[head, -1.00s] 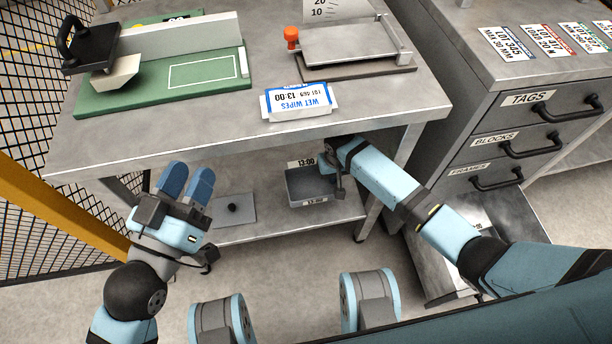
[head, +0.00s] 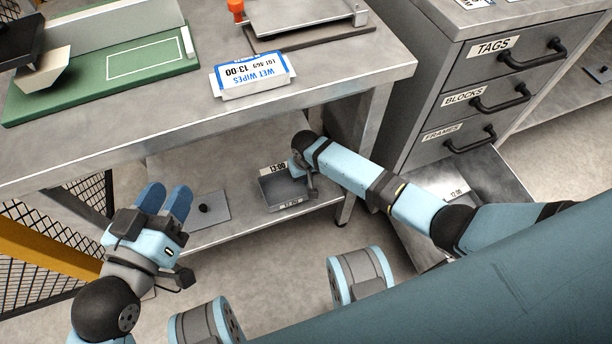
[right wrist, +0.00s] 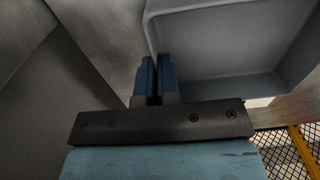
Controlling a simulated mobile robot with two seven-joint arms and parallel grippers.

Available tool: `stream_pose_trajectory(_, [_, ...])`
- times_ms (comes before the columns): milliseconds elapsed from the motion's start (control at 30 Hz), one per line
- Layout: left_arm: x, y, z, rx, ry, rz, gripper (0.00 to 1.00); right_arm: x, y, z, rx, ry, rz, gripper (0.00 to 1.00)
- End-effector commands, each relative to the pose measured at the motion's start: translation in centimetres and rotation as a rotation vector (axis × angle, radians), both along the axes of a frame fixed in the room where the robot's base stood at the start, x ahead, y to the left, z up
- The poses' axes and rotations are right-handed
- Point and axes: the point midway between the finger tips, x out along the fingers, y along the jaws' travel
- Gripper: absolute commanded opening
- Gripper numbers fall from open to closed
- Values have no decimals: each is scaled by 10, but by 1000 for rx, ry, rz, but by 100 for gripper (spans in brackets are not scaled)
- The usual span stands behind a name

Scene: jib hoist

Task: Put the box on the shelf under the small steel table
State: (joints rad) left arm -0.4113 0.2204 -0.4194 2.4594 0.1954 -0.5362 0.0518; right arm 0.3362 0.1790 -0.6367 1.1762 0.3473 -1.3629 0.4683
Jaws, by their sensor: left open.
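The small steel table (head: 330,92) stands in front of me, with a lower shelf (head: 240,222) under its top. The open grey box (head: 285,192) is at the right part of that shelf, with a 13:00 label by it; I cannot tell whether its base rests fully on the shelf. My right gripper (right wrist: 157,80) reaches in under the tabletop, its blue fingers close together on the box's side wall. The box's grey inside (right wrist: 215,55) shows in the right wrist view. My left gripper (head: 164,200) is open and empty, left of the shelf.
A wet wipes pack (head: 253,76) lies at the tabletop's front edge, near a green board (head: 110,75). A small grey plate with a dark knob (head: 207,212) lies on the shelf, left of the box. A drawer cabinet (head: 425,85) stands right. Mesh fencing (head: 30,275) is left.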

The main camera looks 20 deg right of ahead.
Motion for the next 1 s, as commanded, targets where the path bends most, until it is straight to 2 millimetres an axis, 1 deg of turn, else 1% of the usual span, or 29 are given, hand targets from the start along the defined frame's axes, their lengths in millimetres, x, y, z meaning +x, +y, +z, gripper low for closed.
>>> stream_pose_trajectory(333, [0, 0, -1, 1, 1, 0, 41, 0, 0, -11, 1, 0, 0, 0])
stream_pose_trajectory(467, [0, 0, -1, 1, 2, 0, 41, 0, 0, -11, 0, 0, 0, 0])
stream_pose_trajectory(500, [0, 0, -1, 1, 2, 0, 41, 0, 0, -12, 0, 0, 0, 12])
stream_pose_trajectory(567, [0, 0, -1, 1, 2, 0, 41, 0, 0, -12, 0, 0, 0, 26])
stream_pose_trajectory(600, [0, 0, -1, 1, 2, 0, 41, 0, 0, -12, 0, 0, 0, 28])
stream_pose_trajectory(867, [0, 0, -1, 1, 1, 0, 41, 0, 0, -10, 0, 0, 0, 28])
stream_pose_trajectory(1000, [0, 0, -1, 1, 1, 0, 41, 0, -1, 1, -1, -2, 1, 28])
